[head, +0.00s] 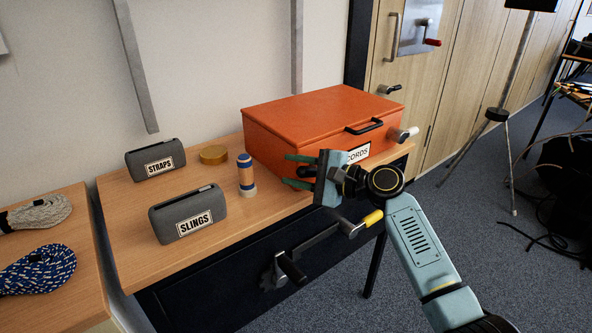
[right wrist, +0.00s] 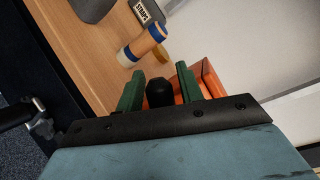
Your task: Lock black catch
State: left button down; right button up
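The orange box (head: 320,120) labelled CORDS stands shut on the wooden bench. My right gripper (head: 298,170) is open, with one finger on each side of the knob. Small gaps seem to show beside it, but I cannot tell whether either finger touches. A second catch with a white knob (head: 405,134) sits at the box's front right. My left gripper is not in view.
A blue-banded cylinder (head: 246,175) stands just left of my right gripper. The grey SLINGS case (head: 188,214), the STRAPS case (head: 155,159) and a yellow round tin (head: 214,154) are farther left.

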jog(key=shift+o, duration=0.6)
jog(key=shift+s+d, duration=0.1)
jog(key=shift+d, duration=0.15)
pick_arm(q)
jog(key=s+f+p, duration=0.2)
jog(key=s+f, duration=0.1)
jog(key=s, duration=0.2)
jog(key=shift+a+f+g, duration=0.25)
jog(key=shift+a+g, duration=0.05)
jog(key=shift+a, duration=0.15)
pick_arm(e)
jog(key=v, duration=1.2)
jog(key=shift+s+d, duration=0.2)
jog(key=shift+d, duration=0.2)
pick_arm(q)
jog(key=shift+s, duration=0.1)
pick_arm(e)
jog(key=shift+c, duration=0.5)
